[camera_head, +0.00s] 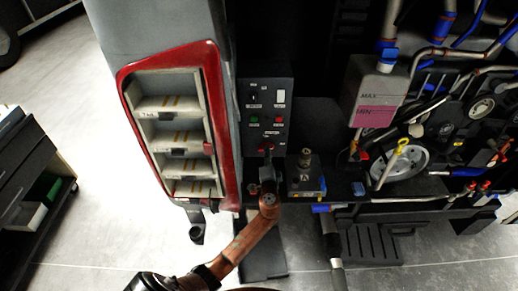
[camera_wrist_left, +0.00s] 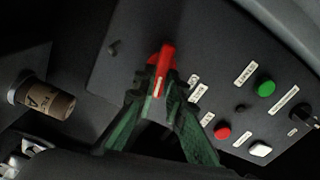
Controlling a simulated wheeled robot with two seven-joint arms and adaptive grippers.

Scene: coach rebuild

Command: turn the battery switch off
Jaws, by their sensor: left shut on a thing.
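The battery switch (camera_head: 267,147) is a red handle low on the dark control panel in the head view. In the left wrist view the red switch handle (camera_wrist_left: 165,60) stands up between the fingertips, with a pale mark on it. My left gripper (camera_head: 267,170) reaches up to the panel from below. In the wrist view its green-and-black fingers (camera_wrist_left: 159,82) are closed around the handle. My right gripper is not in view.
The control panel (camera_head: 276,85) also carries a green button (camera_wrist_left: 266,89), a red button (camera_wrist_left: 222,133) and a white switch (camera_wrist_left: 260,150). A labelled brown cylinder (camera_wrist_left: 48,100) stands near the panel. Red-framed steps (camera_head: 219,110) are left of it; engine parts and a reservoir (camera_head: 378,90) are right.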

